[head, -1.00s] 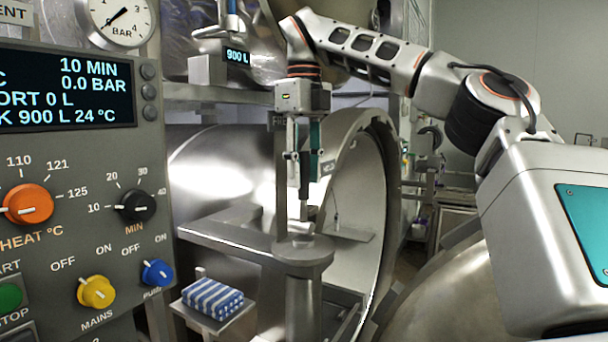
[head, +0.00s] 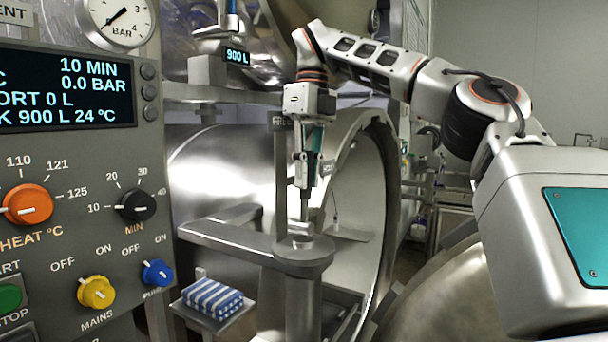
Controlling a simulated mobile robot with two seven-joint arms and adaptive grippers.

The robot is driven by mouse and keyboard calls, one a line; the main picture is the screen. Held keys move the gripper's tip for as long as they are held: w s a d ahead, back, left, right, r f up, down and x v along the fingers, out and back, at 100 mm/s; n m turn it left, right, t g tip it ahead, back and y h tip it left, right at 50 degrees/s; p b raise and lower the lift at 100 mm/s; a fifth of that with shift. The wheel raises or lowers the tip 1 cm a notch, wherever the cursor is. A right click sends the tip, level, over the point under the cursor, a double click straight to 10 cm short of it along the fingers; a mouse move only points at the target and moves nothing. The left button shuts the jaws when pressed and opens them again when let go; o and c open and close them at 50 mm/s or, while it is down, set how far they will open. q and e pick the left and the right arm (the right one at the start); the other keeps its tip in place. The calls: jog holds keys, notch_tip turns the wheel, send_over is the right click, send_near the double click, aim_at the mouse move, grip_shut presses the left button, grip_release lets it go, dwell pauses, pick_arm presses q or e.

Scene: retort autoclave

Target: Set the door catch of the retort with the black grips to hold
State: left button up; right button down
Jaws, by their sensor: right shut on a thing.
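The open retort (head: 378,215) shows its round steel mouth in the middle of the view. In front of it a steel bracket with a post (head: 303,258) carries the door catch, a short upright lever (head: 304,208) with a dark grip. My right gripper (head: 304,178) points down from above and is shut on the lever's dark grip, hiding most of it. A plate marked FREE (head: 281,122) shows behind and left of the gripper. Another small plate (head: 326,168) is partly hidden at its right. My left gripper is not in view.
A control panel (head: 85,175) with a display, gauge and coloured knobs fills the left. A blue-and-white striped cloth (head: 210,298) lies on a small shelf below the bracket. A steel rounded surface (head: 440,300) stands at lower right, under my arm.

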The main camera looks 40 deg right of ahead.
jog(key=shift+w+d+f+y, duration=0.15)
jog(key=shift+w+d+y, duration=0.1)
jog(key=shift+d+y, duration=0.45)
jog(key=c, duration=1.9)
grip_release()
jog(key=shift+a, duration=0.15)
